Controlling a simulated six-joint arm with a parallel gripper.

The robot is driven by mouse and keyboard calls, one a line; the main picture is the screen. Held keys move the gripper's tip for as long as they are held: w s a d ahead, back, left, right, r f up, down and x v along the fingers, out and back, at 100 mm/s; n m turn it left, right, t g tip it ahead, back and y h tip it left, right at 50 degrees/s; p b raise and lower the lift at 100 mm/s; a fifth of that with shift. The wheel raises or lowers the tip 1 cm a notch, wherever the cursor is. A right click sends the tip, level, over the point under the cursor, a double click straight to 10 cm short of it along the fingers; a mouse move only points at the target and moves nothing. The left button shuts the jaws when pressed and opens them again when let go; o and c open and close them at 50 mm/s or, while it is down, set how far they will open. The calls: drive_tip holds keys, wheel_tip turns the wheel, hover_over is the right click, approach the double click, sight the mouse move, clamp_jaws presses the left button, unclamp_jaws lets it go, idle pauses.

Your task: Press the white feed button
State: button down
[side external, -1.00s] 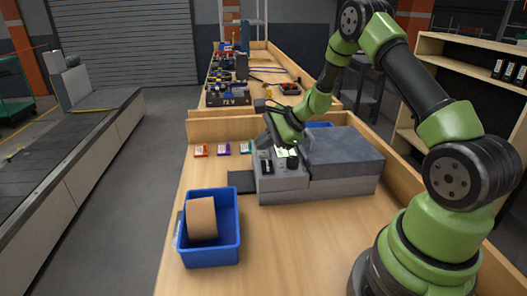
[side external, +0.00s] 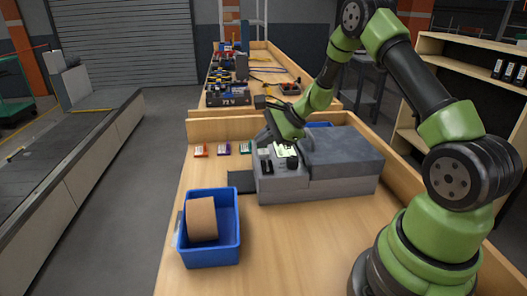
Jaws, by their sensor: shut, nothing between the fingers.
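A grey machine (side external: 340,160) with a control panel at its left end stands on the wooden table. My gripper (side external: 291,164) points down at this panel, its dark fingertips shut and empty. I cannot tell whether the fingertips touch the panel. A pale, lit patch (side external: 284,150) shows on the panel beside the fingers, and a dark slot with light marks lies to its left. I cannot make out the white feed button for certain; my gripper covers part of the panel.
A blue bin (side external: 230,250) holding a brown block (side external: 202,219) stands at the front left. A dark flat plate (side external: 241,181) adjoins the machine. Bare table lies in front.

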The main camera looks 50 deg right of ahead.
sight(264, 153)
drive_tip(key=shift+r, duration=0.3)
drive_tip(key=shift+r, duration=2.4)
drive_tip(key=shift+a+r, duration=0.15)
drive_tip(key=shift+r, duration=0.05)
drive_tip(key=s+a+r+n+g, duration=0.2)
drive_tip(key=s+a+r+n, duration=0.6)
drive_tip(key=a+r, duration=0.3)
drive_tip(key=s+a+r+n+h, duration=0.1)
drive_tip(key=s+n, duration=0.3)
drive_tip(key=s, duration=0.4)
drive_tip(key=s+a+r+n+t+h, duration=0.1)
drive_tip(key=s+a+r+n, duration=0.1)
drive_tip(key=s+n, duration=0.3)
drive_tip(key=s+a, duration=0.1)
drive_tip(key=s, duration=0.2)
drive_tip(key=shift+s+r+n, duration=0.15)
drive_tip(key=shift+s+n, duration=0.1)
drive_tip(key=shift+n, duration=0.05)
